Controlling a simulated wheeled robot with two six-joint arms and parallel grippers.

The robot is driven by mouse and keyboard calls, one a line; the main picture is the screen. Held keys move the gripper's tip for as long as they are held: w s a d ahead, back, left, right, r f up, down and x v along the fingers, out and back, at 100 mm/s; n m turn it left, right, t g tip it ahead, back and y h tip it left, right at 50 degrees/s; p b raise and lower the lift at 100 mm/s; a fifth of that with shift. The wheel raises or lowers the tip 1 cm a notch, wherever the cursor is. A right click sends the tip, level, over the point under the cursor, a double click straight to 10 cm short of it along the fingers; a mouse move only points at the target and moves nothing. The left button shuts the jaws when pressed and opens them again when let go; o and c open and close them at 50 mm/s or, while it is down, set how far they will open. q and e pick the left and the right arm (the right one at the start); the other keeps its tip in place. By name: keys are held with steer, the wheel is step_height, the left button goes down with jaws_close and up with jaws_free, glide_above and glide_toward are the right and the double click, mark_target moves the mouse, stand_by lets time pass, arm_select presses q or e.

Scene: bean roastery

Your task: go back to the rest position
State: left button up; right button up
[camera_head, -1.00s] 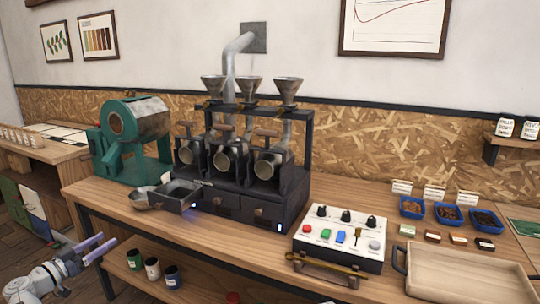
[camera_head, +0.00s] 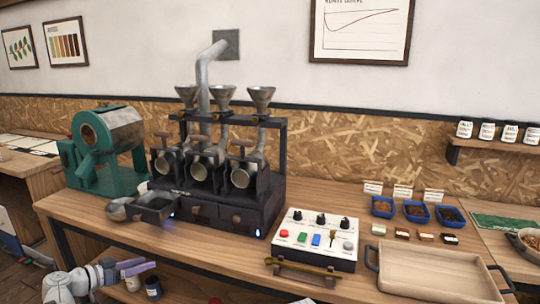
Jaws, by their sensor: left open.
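My left gripper (camera_head: 137,268) is at the lower left in the head view, low in front of the bench's front edge. Its purple-grey fingers point right and stand apart with nothing between them. My left arm (camera_head: 75,283) comes in from the lower left corner. My right gripper is not in view.
The wooden bench (camera_head: 205,254) carries a dark three-funnel roaster (camera_head: 220,180) with an open drawer (camera_head: 157,207), a green drum machine (camera_head: 100,150), a control box (camera_head: 316,238), blue bean trays (camera_head: 416,212) and a wooden tray (camera_head: 435,270). A dark jar (camera_head: 153,288) stands below, near my gripper.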

arm_select(q)
steer(key=s+d+f+g+p, duration=0.15)
steer(key=d+g+p, duration=0.25)
steer(key=d, duration=0.9)
steer(key=s+d+f+g+p, duration=0.1)
steer(key=s+d+g+p, duration=0.3)
steer(key=d, duration=0.9)
steer(key=s+d+r+g+y+p, duration=0.3)
steer(key=s+d+g+y+p, duration=0.1)
steer(key=s+d+y+p, duration=0.3)
steer(key=s+d+y, duration=0.2)
steer(key=s+d, duration=0.2)
steer(key=s, duration=0.2)
steer(key=shift+s+r, duration=0.2)
steer(key=shift+r, duration=0.1)
steer(key=shift+a, duration=0.1)
steer(key=shift+c, duration=0.2)
